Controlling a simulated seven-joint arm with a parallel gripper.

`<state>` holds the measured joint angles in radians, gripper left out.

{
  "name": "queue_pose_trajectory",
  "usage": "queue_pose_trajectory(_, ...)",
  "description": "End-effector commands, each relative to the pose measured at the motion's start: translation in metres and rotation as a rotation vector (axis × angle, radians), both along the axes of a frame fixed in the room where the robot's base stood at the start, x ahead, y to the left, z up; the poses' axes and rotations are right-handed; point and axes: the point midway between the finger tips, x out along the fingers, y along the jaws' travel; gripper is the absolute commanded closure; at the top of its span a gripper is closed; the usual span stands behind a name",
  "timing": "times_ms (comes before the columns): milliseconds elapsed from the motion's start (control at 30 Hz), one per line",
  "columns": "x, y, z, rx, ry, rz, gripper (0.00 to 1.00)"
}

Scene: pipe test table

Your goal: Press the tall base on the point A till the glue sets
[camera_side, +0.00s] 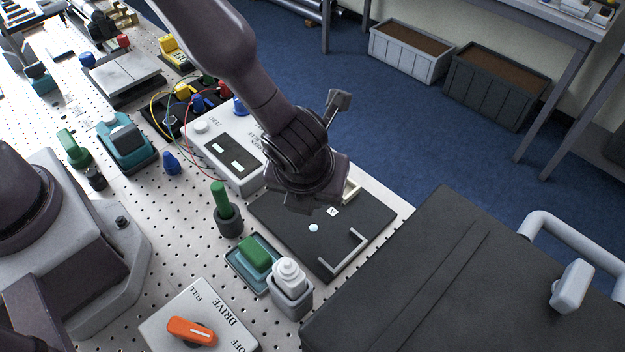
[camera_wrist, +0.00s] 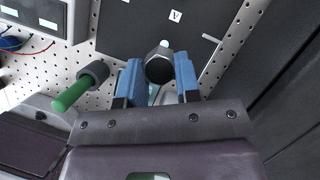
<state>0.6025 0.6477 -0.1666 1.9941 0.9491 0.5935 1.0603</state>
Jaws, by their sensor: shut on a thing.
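My gripper (camera_wrist: 158,78) has blue fingers shut on a grey piece with a dark, faceted end, which may be the tall base (camera_wrist: 158,68). In the side view my wrist (camera_side: 308,190) is over the back part of a black plate (camera_side: 285,228) and hides the fingers and the piece. A white label (camera_side: 332,211) on the plate carries a mark like a V; it also shows in the wrist view (camera_wrist: 176,16). A small pale dot (camera_side: 313,228) lies near the label. I cannot tell whether the piece touches the plate.
A pale corner bracket (camera_side: 345,258) lies on the plate. A white meter box (camera_side: 222,150) is behind; a large black case (camera_side: 450,280) is right.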

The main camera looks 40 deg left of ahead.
Motion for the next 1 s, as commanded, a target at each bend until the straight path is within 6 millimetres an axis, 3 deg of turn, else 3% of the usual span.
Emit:
queue_pose_trajectory(667,-0.001,0.000,-0.054,0.001,0.002,-0.002,1.00)
queue_pose_trajectory(1000,0.000,0.000,-0.051,0.000,0.000,-0.001,1.00)
